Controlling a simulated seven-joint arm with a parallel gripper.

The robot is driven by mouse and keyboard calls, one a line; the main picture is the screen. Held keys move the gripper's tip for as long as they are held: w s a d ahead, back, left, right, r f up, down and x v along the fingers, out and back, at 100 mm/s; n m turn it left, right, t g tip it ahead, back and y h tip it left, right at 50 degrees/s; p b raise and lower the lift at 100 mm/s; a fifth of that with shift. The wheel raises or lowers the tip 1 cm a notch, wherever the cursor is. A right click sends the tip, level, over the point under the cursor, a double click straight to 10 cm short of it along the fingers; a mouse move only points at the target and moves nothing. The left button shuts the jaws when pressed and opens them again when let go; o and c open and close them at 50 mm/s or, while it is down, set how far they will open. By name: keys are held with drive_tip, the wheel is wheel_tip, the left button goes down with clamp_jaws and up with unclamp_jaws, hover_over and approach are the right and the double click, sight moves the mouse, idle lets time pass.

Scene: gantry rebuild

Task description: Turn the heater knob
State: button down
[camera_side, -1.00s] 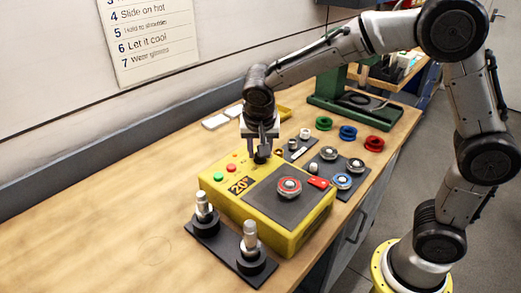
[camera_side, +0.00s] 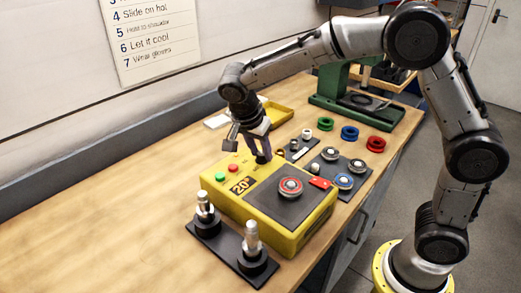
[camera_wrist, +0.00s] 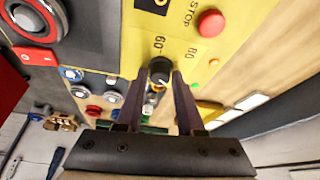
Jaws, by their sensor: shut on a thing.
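The yellow heater box (camera_side: 228,206) sits on the wooden bench, with a black plate and a bearing on its top. Its display (camera_side: 240,186) reads 20°. The black heater knob (camera_side: 263,158) is at the back of the box top, and in the wrist view the knob (camera_wrist: 160,68) has a white pointer line and the printed marks 60 and 80 beside it. My gripper (camera_side: 258,153) is over the knob, with its fingers turned and leaning. In the wrist view my gripper (camera_wrist: 157,82) is shut on the knob, a finger on each side.
A red button (camera_side: 233,168) and a green button (camera_side: 220,177) are close to the knob. A bearing (camera_side: 290,187) lies on the box's plate. A stand with two posts (camera_side: 240,255) is in front. Coloured rings, other bearings and a green press (camera_side: 335,95) stand behind.

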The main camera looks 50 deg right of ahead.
idle(0.3)
drive_tip(key=c, duration=0.5)
unclamp_jaws()
drive_tip(key=v, duration=1.4)
